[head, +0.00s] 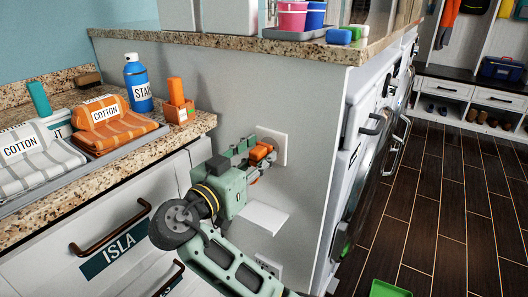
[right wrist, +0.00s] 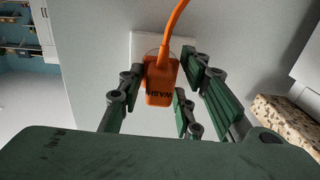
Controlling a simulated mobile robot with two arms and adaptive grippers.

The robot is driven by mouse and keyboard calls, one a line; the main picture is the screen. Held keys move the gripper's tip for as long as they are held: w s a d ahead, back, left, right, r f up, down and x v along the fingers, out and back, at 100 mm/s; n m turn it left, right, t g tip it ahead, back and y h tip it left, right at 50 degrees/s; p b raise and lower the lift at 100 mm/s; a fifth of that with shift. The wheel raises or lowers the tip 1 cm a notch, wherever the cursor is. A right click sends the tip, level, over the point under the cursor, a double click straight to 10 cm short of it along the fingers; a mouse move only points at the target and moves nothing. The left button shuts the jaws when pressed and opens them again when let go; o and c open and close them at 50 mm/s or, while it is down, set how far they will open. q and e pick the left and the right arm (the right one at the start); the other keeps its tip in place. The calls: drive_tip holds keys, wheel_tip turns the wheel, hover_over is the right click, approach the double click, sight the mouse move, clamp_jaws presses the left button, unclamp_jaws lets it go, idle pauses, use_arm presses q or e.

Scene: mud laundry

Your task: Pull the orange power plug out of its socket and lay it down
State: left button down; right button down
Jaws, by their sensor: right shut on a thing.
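The orange power plug (head: 262,151), marked WASH, is at the white socket plate (head: 281,140) on the grey side panel. In the right wrist view the plug (right wrist: 161,88) is upright in front of the plate (right wrist: 144,42), with its orange cord (right wrist: 178,22) curving up. I cannot tell how deep its prongs sit. My right gripper (head: 256,158) is shut on the plug, with green fingers on both sides of it in the right wrist view (right wrist: 164,82). The plug's far side is hidden. My left gripper is not in view.
A small white ledge (head: 262,217) juts from the panel below the socket, with another outlet (head: 268,265) lower down. The left granite counter (head: 190,128) holds folded towels, a blue bottle (head: 138,85) and an orange holder (head: 178,108). Machines stand right; a green item (head: 390,289) is on the floor.

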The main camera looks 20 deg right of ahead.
sight(253, 160)
drive_tip(key=shift+v, duration=0.95)
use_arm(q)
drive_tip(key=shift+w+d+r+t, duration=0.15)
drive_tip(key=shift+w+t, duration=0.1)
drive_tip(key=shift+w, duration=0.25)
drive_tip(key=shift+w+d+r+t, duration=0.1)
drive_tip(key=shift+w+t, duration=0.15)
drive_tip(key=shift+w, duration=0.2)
use_arm(e)
drive_tip(key=shift+v, duration=1.2)
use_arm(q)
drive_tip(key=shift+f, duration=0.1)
